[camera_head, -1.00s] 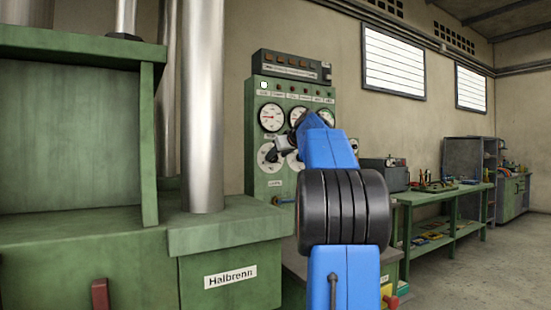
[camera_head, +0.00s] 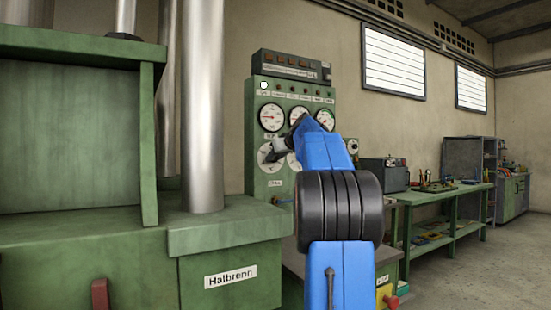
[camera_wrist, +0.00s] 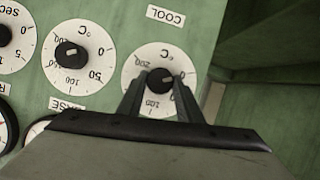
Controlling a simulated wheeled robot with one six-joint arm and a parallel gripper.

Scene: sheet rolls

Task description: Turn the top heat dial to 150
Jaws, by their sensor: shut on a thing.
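In the wrist view, which is upside down, a round white dial plate (camera_wrist: 133,72) marked °C carries a black knob (camera_wrist: 160,79). My gripper (camera_wrist: 161,88) is shut on that knob, one finger on each side. A pale mark shows on the knob, but its exact reading is unclear. The fingers cover part of the scale, and any label on that side is hidden. In the head view the same dial (camera_head: 264,153) is at the lower left of the green panel (camera_head: 257,183), partly behind my gripper (camera_head: 274,156).
A second °C dial (camera_wrist: 78,57), by a BASE label (camera_wrist: 67,103), and a seconds dial (camera_wrist: 12,40) sit beside it. A COOL label (camera_wrist: 166,15) is past the gripped dial. A green press (camera_head: 225,235) stands left; a workbench (camera_head: 440,195) stands right.

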